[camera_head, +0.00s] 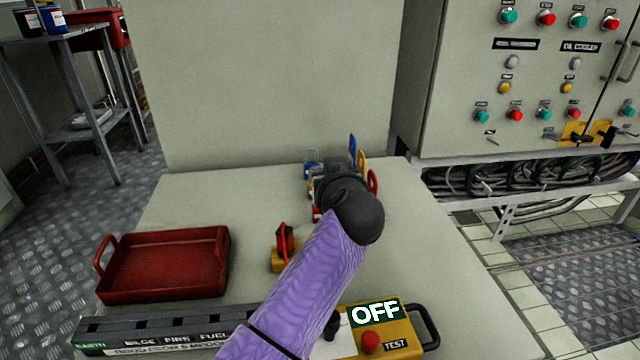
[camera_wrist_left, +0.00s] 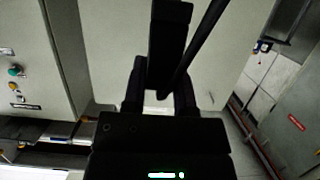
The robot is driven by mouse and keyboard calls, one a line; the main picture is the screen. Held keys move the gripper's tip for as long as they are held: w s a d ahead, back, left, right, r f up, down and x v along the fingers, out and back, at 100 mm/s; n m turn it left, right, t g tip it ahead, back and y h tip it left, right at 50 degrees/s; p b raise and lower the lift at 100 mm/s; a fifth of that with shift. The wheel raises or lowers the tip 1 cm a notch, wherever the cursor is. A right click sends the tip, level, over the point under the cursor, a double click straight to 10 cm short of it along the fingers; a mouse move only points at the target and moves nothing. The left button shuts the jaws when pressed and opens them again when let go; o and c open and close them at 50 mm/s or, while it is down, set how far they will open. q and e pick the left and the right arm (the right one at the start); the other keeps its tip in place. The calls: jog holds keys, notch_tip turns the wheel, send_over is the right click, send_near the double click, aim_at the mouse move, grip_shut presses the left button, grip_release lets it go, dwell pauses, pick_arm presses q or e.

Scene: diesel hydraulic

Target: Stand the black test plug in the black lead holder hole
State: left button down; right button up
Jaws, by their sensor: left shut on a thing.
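My left gripper (camera_wrist_left: 160,92) is shut on a black piece in its wrist view, which I take to be the black test plug (camera_wrist_left: 171,42). A thin dark strip, perhaps its lead, runs diagonally beside it. In the head view my purple left arm and black wrist hide the fingertips and the plug. A red plug (camera_head: 285,240) stands upright in a small yellow block left of my arm. The black lead holder hole cannot be made out; my arm covers part of that area. The yellow test box (camera_head: 396,335) shows OFF and a red button. My right gripper is out of view.
A red tray (camera_head: 165,265) lies at the left of the bench. A long grey labelled strip (camera_head: 150,335) runs along the front. Coloured tools (camera_head: 358,155) stand behind my wrist. A control cabinet (camera_head: 535,80) stands at the back right. The bench's right side is clear.

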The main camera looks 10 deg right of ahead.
pick_arm(q)
jog(key=shift+f+b, duration=1.4)
jog(key=shift+f, duration=2.05)
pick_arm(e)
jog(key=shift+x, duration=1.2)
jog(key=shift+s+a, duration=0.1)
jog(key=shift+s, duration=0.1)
pick_arm(q)
jog(key=shift+f, duration=0.65)
jog(key=shift+f, duration=1.2)
